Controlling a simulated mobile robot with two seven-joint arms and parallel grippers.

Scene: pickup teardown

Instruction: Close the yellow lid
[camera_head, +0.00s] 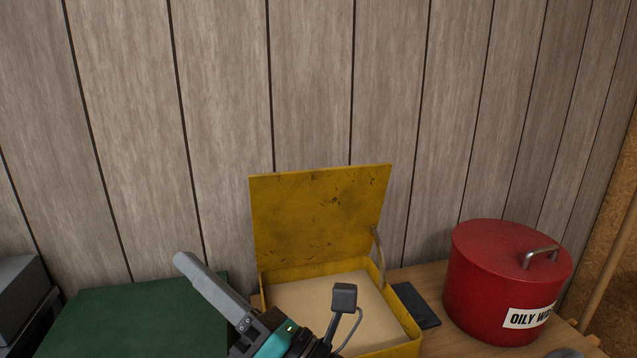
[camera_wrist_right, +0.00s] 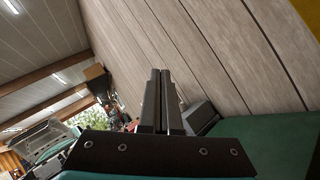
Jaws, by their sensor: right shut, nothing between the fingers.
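The yellow lid (camera_head: 320,215) stands open, upright and leaning slightly back, at the rear of a yellow box (camera_head: 408,340). A metal stay (camera_head: 378,248) shows at its right side. The box has a flat tan inside. My right gripper (camera_head: 183,262) is shut and empty, left of the lid and in front of the wall, apart from the lid. Its arm covers the box's front left part. In the right wrist view my right gripper's fingers (camera_wrist_right: 161,74) are together, and a yellow edge (camera_wrist_right: 306,12) shows at the top right corner. My left gripper is not in view.
A green surface (camera_head: 130,318) lies left of the box, with a grey object (camera_head: 18,290) at the far left. A red can (camera_head: 500,290) with a handle stands at the right. A dark flat item (camera_head: 416,305) lies between box and can. A plank wall (camera_head: 220,120) stands close behind.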

